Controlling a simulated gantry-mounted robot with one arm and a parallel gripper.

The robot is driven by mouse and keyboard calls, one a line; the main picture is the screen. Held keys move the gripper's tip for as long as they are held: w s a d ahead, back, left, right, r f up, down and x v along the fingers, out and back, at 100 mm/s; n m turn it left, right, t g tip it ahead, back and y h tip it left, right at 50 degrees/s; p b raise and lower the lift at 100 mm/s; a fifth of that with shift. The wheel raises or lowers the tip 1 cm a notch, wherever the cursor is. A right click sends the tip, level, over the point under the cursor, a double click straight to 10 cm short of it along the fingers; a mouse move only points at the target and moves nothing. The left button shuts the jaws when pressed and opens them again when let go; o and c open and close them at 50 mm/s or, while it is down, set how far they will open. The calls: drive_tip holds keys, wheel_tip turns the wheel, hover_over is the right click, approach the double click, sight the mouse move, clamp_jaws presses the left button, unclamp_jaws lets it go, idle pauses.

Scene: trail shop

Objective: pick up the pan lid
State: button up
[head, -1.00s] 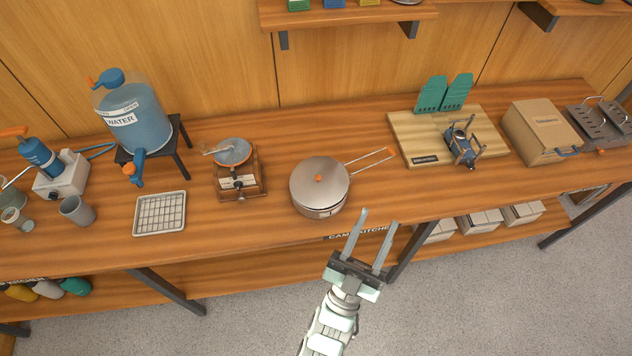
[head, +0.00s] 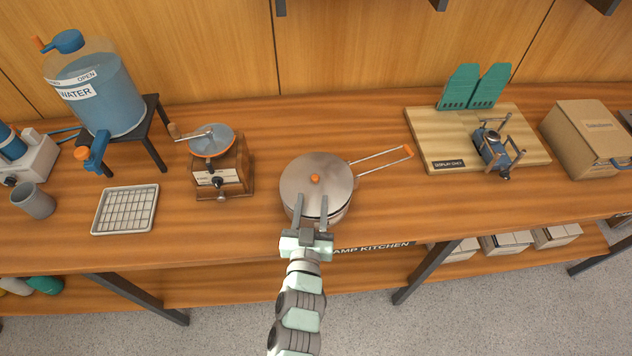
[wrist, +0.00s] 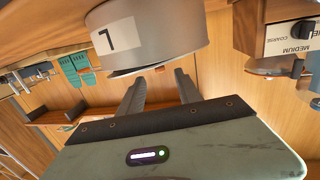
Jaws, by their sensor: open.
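The pan lid (head: 298,176) is a round grey disc with an orange knob (head: 315,178). It lies flat on the grey pan (head: 341,212), whose wire handle (head: 383,159) points to the upper right. My gripper (head: 311,204) is open, with its two fingers over the near edge of the lid and pan in the head view, short of the knob. I cannot tell its height above the lid or whether it touches.
A coffee grinder (head: 222,165) stands left of the pan, with a wire rack (head: 125,210) and water tank (head: 98,98) farther left. A cutting board (head: 440,140) with a small stove (head: 496,148) is to the right. Bare counter (head: 262,215) lies around the pan.

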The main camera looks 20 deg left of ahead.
sight(315, 178)
drive_tip(key=x, duration=0.3)
drive_tip(key=shift+r+x, duration=0.15)
drive_tip(key=shift+x, duration=0.7)
drive_tip(key=shift+r+x, duration=0.2)
drive_tip(key=shift+x, duration=0.7)
drive_tip(key=shift+r+x, duration=0.15)
drive_tip(key=shift+x, duration=0.7)
drive_tip(key=shift+c, duration=0.2)
drive_tip(key=shift+f, duration=0.1)
clamp_jaws()
